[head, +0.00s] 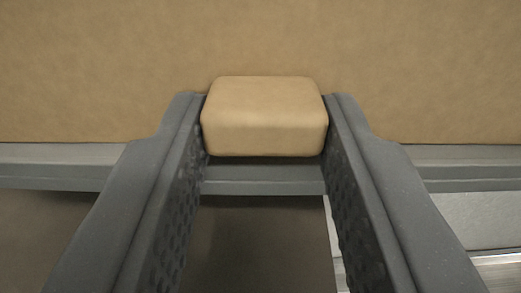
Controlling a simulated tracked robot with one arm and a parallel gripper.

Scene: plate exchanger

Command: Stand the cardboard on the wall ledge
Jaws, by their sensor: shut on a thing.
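The cardboard (420,70) is a large flat tan sheet that fills the upper half of the head view. A tan block (264,115) with rounded edges juts from its face near the lower middle. My gripper (264,125) is shut on this block, one finger on each side. A grey ledge (60,165) runs across the picture right below the cardboard's lower edge. From this view I cannot tell whether the cardboard rests on the ledge or hangs just above or in front of it. The cardboard's top and side edges are out of view.
Below the ledge is a dark brown surface (255,240) at the left and middle. A lighter grey metal part (470,218) with a bright strip lies at the lower right.

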